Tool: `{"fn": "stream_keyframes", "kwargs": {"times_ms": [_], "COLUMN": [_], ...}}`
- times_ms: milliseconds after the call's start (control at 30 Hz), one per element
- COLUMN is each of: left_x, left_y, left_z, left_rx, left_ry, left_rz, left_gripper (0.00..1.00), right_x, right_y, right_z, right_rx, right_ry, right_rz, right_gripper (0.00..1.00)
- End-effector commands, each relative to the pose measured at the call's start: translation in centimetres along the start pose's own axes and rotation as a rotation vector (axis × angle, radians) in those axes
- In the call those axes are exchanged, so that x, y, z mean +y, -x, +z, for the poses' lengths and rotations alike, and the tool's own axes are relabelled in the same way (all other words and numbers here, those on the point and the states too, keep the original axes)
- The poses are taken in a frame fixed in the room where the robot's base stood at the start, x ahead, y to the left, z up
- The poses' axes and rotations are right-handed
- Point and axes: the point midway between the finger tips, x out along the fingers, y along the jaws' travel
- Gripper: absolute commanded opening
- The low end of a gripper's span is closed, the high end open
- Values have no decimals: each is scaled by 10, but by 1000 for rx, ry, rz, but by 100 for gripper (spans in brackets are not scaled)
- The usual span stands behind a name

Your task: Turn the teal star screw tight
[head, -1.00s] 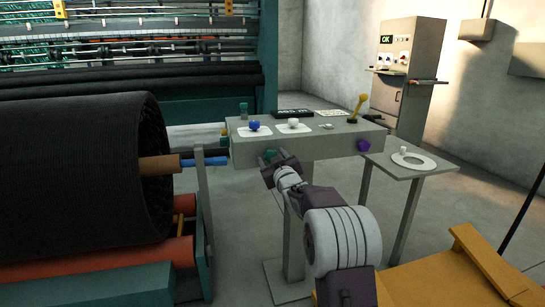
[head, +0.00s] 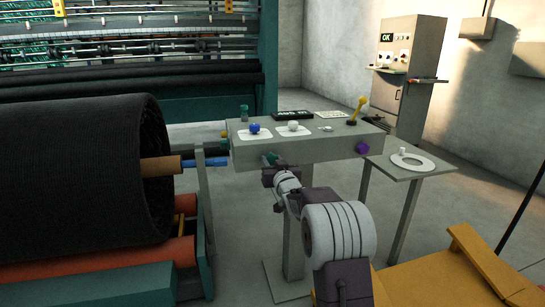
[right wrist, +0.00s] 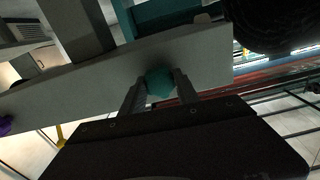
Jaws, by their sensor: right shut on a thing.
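The teal star screw (right wrist: 159,82) sits on the front face of the grey control console (head: 310,149). In the head view only a bit of the teal screw (head: 271,158) shows past my gripper. My right gripper (right wrist: 160,88) is shut on the screw, one finger on each side of it, in the right wrist view. In the head view the right gripper (head: 270,168) is at the left part of the console's front face. My left gripper is not in view.
The console carries a blue knob (head: 254,127), a white knob (head: 293,126) and a yellow lever (head: 358,109). A purple screw (head: 362,148) is on its front right. A black netting roll (head: 80,170) stands left, a side table (head: 420,169) right.

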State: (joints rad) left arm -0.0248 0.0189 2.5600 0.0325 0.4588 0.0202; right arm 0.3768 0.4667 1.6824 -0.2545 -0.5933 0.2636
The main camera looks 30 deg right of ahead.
Motion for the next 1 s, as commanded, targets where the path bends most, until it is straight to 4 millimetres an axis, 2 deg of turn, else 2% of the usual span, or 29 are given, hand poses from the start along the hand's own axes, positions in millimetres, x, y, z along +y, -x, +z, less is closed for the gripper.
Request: {"fn": "stream_keyframes", "kwargs": {"times_ms": [33, 100, 433, 800, 1000], "left_x": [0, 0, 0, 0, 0], "left_y": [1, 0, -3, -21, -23], "left_z": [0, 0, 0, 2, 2], "left_rx": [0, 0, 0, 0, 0], "left_ry": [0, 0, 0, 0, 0], "left_rz": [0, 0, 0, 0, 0], "left_gripper": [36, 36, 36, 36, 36], "right_x": [0, 0, 0, 0, 0], "right_y": [0, 0, 3, 39, 50], "right_z": [0, 1, 1, 1, 1], "right_rx": [-2, -1, 1, 2, 0], "right_ry": [-12, -8, -5, -4, -4], "right_rz": [0, 0, 0, 0, 0], "right_gripper": [45, 59, 59, 59, 59]}}
